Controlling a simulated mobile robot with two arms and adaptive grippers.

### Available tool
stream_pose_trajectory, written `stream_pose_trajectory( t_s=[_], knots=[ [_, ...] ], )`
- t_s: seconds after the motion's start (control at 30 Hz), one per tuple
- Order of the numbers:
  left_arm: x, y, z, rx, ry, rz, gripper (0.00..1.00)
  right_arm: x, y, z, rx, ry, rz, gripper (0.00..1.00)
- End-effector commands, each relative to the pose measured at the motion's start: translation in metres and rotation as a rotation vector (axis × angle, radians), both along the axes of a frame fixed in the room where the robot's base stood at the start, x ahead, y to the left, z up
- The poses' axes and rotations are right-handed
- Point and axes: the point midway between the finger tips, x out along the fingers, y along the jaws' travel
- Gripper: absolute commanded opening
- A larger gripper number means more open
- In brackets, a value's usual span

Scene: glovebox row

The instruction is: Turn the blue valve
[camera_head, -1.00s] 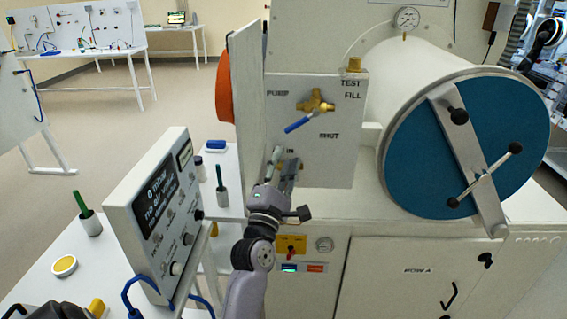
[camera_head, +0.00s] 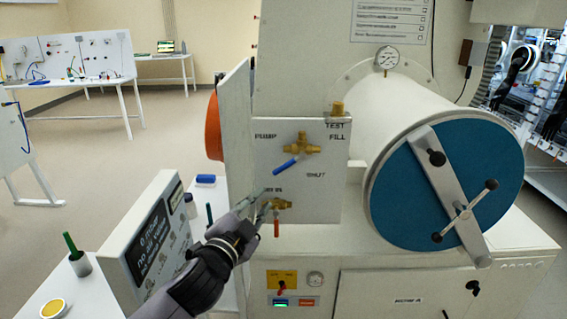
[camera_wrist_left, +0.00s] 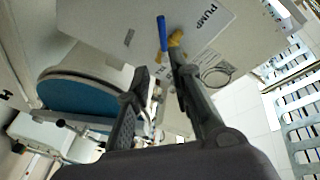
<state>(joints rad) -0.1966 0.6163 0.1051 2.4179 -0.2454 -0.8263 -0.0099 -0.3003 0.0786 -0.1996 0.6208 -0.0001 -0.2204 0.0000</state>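The blue valve is a brass fitting (camera_head: 303,145) on the white panel in the head view. Its blue lever (camera_head: 285,165) slants down to the left. In the left wrist view the blue lever (camera_wrist_left: 162,33) and brass body show just beyond the fingertips, beside the PUMP label. My left gripper (camera_head: 264,197) is open and empty, below and left of the blue lever and in front of the panel. In the left wrist view its two fingers (camera_wrist_left: 158,70) stand apart. No contact with the lever is visible. My right gripper is not in view.
A second brass valve with a red lever (camera_head: 277,228) sits just below, close to my left gripper. A round blue door (camera_head: 400,185) with a crossbar is at right. A control box (camera_head: 150,240) stands at lower left. A pressure gauge (camera_head: 387,58) is above.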

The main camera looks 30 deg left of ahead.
Motion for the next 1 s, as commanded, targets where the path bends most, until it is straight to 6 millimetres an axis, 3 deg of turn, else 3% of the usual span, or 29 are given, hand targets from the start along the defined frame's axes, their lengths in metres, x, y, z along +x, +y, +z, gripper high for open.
stream_pose_trajectory(
  t_s=[0.13, 0.27, 0.8, 1.0],
  knots=[
    [-0.001, 0.002, 0.004, 0.106, 0.024, 0.015, 0.21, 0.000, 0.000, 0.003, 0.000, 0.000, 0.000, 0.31],
    [0.013, 0.006, 0.006, 0.108, 0.023, 0.015, 0.21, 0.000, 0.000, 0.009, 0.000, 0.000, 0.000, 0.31],
    [0.124, 0.031, 0.007, 0.101, 0.023, 0.016, 0.21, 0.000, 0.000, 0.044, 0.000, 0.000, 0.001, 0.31],
    [0.153, 0.037, 0.005, 0.101, 0.023, 0.015, 0.21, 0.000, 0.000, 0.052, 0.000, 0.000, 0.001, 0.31]
  ],
)
